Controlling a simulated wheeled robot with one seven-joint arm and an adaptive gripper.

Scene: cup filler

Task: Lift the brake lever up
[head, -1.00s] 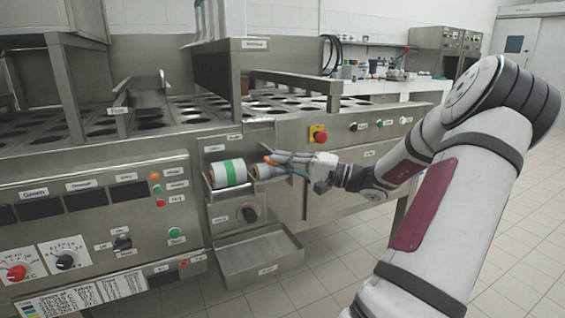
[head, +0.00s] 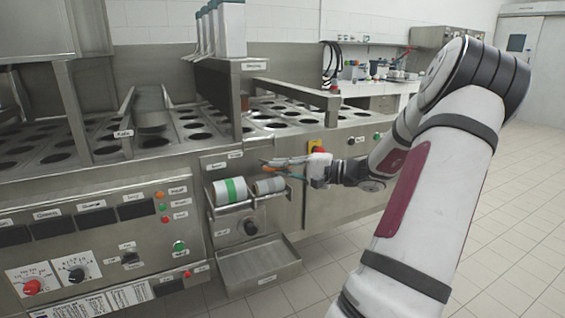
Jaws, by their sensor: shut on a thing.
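My gripper (head: 285,164) is at the filler's front panel, just above the right end of the film roll holder. Its fingers are closed together, pointing left, with orange and blue-green parts showing. The brake lever is not clearly distinguishable; it is hidden by or blends with the fingers, where the jaws are shut on it. Below the fingers are a white roll with a green band (head: 230,190) and a smaller grey roll (head: 268,186).
A red emergency button on a yellow plate (head: 316,147) is close behind my gripper. A black knob (head: 250,227) and a metal tray (head: 259,263) are below the rolls. The cup plate with round holes lies above. The tiled floor at right is clear.

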